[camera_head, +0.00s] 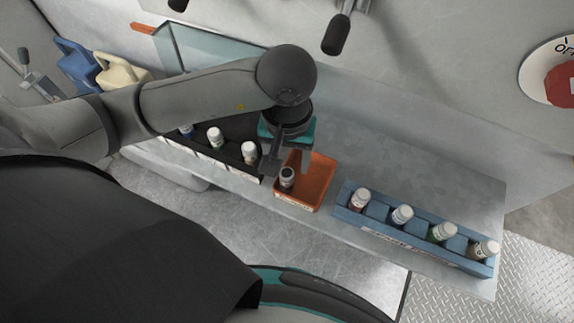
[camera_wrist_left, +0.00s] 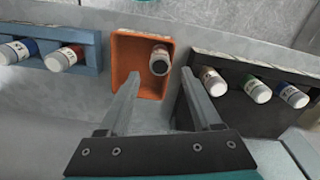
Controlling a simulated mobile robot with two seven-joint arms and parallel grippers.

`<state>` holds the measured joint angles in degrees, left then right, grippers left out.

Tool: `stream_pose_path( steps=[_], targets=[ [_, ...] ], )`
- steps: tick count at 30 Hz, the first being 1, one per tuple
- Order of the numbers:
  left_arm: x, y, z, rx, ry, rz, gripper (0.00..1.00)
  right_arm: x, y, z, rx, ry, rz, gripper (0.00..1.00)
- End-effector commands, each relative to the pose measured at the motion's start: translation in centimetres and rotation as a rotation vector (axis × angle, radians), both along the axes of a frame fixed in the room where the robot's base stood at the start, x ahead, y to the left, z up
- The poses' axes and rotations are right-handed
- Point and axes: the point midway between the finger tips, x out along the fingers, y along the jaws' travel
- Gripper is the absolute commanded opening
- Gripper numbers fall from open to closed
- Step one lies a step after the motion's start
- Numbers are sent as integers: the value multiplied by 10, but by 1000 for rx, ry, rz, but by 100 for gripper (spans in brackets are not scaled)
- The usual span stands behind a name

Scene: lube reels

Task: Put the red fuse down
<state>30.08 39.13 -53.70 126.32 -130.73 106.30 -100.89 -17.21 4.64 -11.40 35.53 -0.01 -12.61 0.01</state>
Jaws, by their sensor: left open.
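A red-bodied fuse (camera_head: 360,199) with a white cap stands in the leftmost slot of the blue rack (camera_head: 374,229); it also shows in the left wrist view (camera_wrist_left: 66,57). My left gripper (camera_head: 290,160) is open and empty above the orange tray (camera_head: 319,176), apart from the red fuse and to its left. In the left wrist view its fingers (camera_wrist_left: 158,80) are spread with the tray (camera_wrist_left: 127,50) beyond them. One fuse (camera_head: 287,178) with a dark end is in that tray; its body colour is hard to tell. My right gripper is out of view.
The blue rack also holds blue, green and brown fuses. A black rack (camera_head: 232,166) with several fuses stands left of the tray. The metal shelf (camera_head: 420,150) is bare behind the blue rack. Blue (camera_head: 77,63) and cream (camera_head: 122,74) jugs stand at the far left.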

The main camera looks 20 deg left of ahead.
Motion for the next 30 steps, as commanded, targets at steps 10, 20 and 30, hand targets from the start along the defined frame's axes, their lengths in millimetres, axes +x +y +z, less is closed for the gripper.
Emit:
stream_pose_path(
  steps=[10,20,30],
  targets=[
    [1,0,63,0,-2,1,65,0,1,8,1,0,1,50],
    [0,0,71,1,1,2,65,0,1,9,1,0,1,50],
    [0,0,70,1,2,1,65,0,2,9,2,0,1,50]
  ],
)
